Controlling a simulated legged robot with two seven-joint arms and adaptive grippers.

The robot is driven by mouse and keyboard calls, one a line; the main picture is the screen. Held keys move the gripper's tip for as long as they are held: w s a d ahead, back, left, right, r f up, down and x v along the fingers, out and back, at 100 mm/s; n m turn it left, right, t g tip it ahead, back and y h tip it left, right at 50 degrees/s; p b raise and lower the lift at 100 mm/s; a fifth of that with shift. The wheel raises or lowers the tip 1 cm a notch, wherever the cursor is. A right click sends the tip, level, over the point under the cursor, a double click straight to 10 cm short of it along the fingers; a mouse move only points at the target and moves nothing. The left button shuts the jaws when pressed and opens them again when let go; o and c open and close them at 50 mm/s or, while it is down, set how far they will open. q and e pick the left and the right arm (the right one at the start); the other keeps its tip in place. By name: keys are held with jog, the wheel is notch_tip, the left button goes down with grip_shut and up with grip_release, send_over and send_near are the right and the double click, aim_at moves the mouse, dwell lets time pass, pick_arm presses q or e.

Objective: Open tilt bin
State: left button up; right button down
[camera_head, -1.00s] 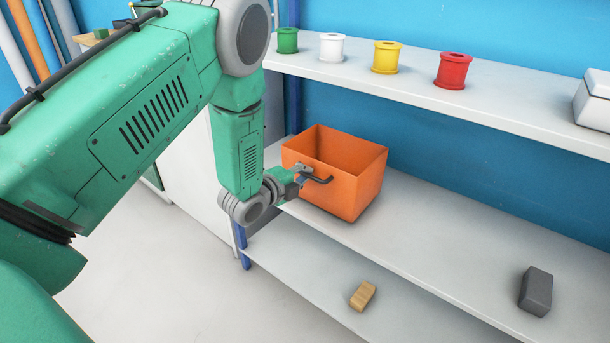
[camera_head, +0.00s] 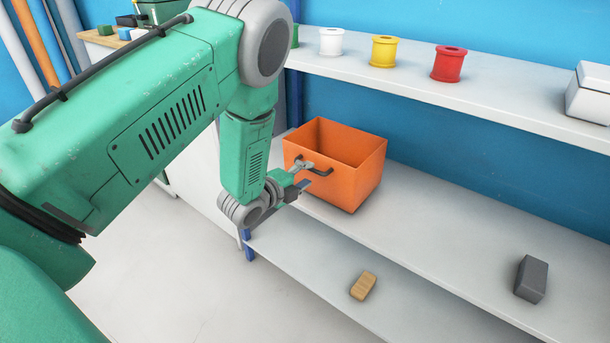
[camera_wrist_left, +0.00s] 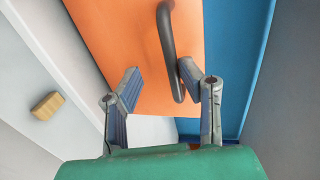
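The orange tilt bin (camera_head: 340,185) stands upright on the middle shelf, its open top showing an empty-looking interior. A dark grey bar handle (camera_head: 322,172) sits on its front face. My left gripper (camera_head: 306,176) is at this front face, beside the handle. In the left wrist view, the two fingers of my left gripper (camera_wrist_left: 158,80) are spread apart. The handle (camera_wrist_left: 168,45) runs between them, close to the right finger; I cannot tell whether they touch. The bin's orange face (camera_wrist_left: 120,40) lies behind. My right gripper is in neither view.
The upper shelf (camera_head: 400,80) holds white, yellow and red spools (camera_head: 448,64) and a pale box (camera_head: 590,95). A grey block (camera_head: 531,279) lies right of the bin. A wooden block (camera_head: 363,286) is on the lower shelf. The shelf right of the bin is mostly clear.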

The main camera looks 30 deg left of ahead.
pick_arm(q)
jog(key=shift+s+a+f, duration=0.1)
jog(key=shift+a+f, duration=0.05)
jog(key=shift+a, duration=0.4)
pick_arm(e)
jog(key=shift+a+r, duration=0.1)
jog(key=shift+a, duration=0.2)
pick_arm(q)
jog(key=shift+s, duration=0.2)
